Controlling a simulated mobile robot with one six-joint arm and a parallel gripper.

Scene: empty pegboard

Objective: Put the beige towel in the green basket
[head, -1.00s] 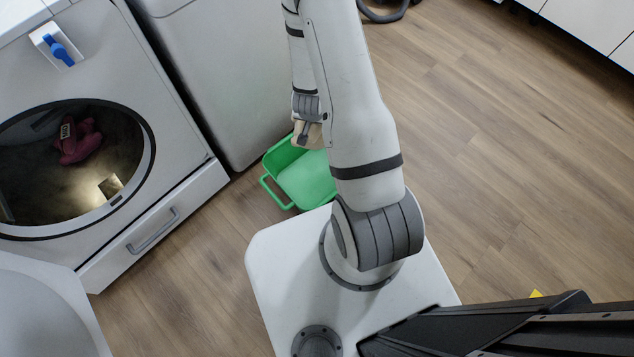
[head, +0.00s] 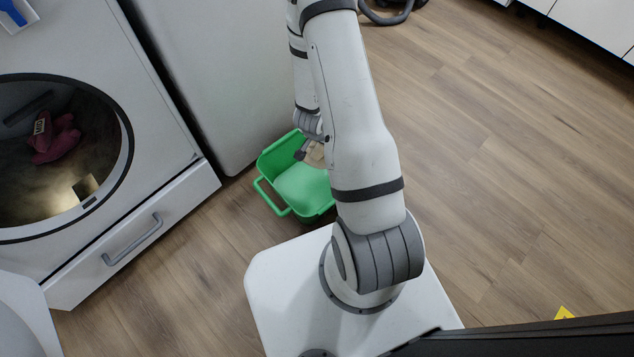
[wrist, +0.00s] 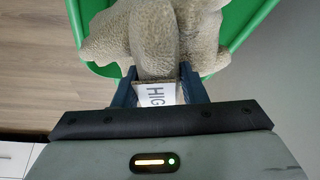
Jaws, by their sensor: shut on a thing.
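The beige towel (wrist: 150,35) is bunched between the fingers of my gripper (wrist: 160,90) in the wrist view, with a white label hanging near the palm. My gripper is shut on it. The green basket (wrist: 242,22) shows behind and around the towel there. In the head view the green basket (head: 290,190) stands on the floor, and the towel (head: 316,154) is a small beige patch at its back right, over the basket. My arm hides the basket's right part. I cannot tell whether the towel touches the basket.
A front-loading machine (head: 165,195) with a dark red cloth (head: 55,140) inside its round opening stands at the left. A white appliance (head: 215,80) stands right behind the basket.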

